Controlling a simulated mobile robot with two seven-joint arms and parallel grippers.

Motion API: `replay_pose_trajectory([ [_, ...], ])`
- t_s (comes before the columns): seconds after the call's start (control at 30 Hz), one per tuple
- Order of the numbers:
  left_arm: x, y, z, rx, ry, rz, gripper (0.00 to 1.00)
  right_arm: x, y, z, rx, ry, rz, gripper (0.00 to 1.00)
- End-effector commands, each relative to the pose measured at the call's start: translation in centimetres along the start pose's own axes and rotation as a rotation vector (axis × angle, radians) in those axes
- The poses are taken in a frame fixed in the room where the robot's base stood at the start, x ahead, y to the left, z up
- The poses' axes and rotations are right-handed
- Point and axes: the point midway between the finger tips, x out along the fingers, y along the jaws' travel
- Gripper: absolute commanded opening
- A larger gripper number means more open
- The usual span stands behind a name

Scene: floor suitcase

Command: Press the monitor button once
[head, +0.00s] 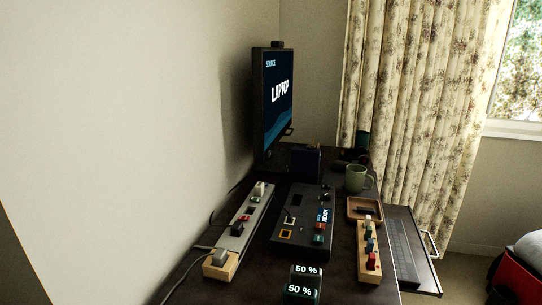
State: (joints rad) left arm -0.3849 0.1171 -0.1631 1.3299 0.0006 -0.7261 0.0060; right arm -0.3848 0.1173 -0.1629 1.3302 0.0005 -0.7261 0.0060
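The monitor (277,102) stands at the back left of the dark desk, close to the wall and seen at a steep angle. Its screen is lit and reads "SOURCE" and "LAPTOP". A small dark bit shows at its lower right edge; I cannot tell whether it is the button. Neither of my grippers is in the head view.
On the desk (338,287) are a grey power strip (237,239), a black control box (301,222) reading "READY", a wooden block with coloured pegs (369,262), a green mug (356,178) and "50 %" displays (302,289). A keyboard tray (406,245) juts out right.

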Motion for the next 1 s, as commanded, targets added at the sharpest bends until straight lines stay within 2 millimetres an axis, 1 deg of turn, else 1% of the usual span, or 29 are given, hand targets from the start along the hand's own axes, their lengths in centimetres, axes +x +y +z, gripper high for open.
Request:
replay_pose_trajectory([
  [0.03, 0.01, 0.01, 0.02, 0.000, 0.000, 0.000, 0.15, 0.00, 0.00, 0.02, 0.000, 0.000, 0.000, 0.50],
  [0.17, 0.01, 0.01, 0.03, 0.000, -0.001, 0.000, 0.01, 0.01, 0.00, 0.02, 0.000, 0.000, 0.000, 0.50],
  [1.0, 0.01, 0.05, 0.00, 0.000, 0.000, 0.001, 0.00, 0.01, -0.04, 0.00, 0.000, 0.000, -0.001, 0.50],
])
